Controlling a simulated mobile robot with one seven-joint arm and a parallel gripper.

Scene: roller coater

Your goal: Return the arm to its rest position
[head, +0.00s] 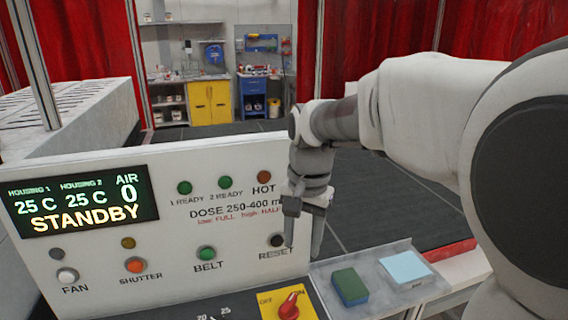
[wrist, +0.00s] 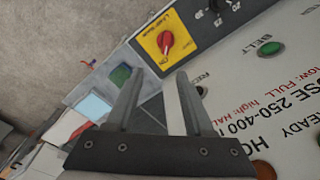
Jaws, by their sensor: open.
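My gripper (head: 303,225) hangs fingers-down in front of the right part of the control panel (head: 165,220), by the RESET button (head: 277,240). In the wrist view my gripper (wrist: 157,90) is open, with nothing between its two fingers. My white and grey arm reaches in from the right, bent at the elbow. The display (head: 80,202) reads STANDBY, 25 C for both housings and AIR 0. I cannot tell how far the fingertips are from the panel.
A red rotary switch on a yellow plate (head: 270,307) sits below the panel; it also shows in the wrist view (wrist: 150,62). A grey tray (head: 373,256) holds a green and blue sponge (head: 350,287) and a light blue pad (head: 405,268). Open floor lies behind.

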